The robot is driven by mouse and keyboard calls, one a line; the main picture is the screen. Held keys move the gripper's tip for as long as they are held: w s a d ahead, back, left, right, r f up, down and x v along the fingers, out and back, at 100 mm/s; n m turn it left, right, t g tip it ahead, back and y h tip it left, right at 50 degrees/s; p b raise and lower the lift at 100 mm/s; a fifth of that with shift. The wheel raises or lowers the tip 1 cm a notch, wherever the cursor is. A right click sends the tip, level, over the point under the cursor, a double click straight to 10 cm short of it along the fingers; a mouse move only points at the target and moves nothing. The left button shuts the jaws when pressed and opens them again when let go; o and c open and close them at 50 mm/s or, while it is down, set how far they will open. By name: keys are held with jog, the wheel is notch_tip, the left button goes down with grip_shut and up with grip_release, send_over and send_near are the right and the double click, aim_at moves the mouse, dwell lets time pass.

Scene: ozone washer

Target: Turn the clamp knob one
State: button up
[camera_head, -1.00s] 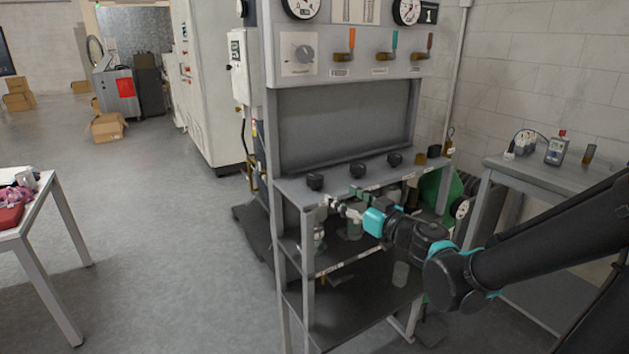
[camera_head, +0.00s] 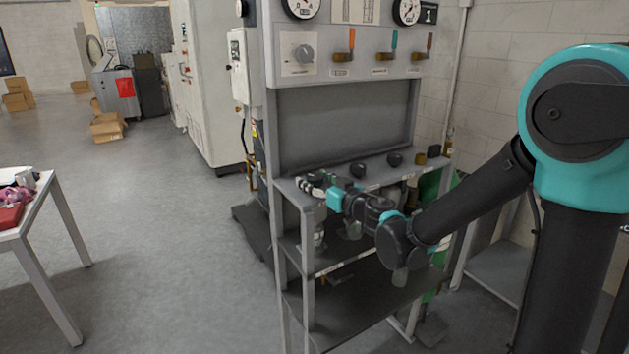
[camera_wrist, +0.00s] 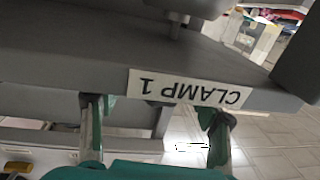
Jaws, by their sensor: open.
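The CLAMP 1 label (camera_wrist: 185,88) shows upside down on the shelf's front edge in the wrist view. A grey rounded part on a short stem (camera_wrist: 178,30) shows at the top of that view; I cannot tell for sure that it is the clamp knob. My gripper (camera_wrist: 155,112) is open, its two fingers apart near the label, with nothing visibly held.
The grey panel (camera_head: 345,125) rises behind. A lower shelf (camera_head: 350,310) lies under my arm. Open floor (camera_head: 160,240) is at the left.

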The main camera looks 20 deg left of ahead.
jog(key=shift+c, duration=0.6)
jog(key=c, duration=1.1)
jog(key=shift+o, duration=0.2)
jog(key=n+g+y, duration=0.2)
jog(key=g, duration=0.1)
jog(key=shift+w+d+n+g, duration=0.1)
jog(key=shift+w+n+g, duration=0.05)
jog(key=shift+n+g, duration=0.25)
jog(key=shift+n+g+y, duration=0.25)
jog(key=shift+n+g, duration=1)
jog(key=shift+g, duration=0.7)
jog(key=shift+n+g+y, duration=0.25)
jog(key=shift+n+g, duration=1)
jog(key=shift+g, duration=0.7)
jog(key=o, duration=1.2)
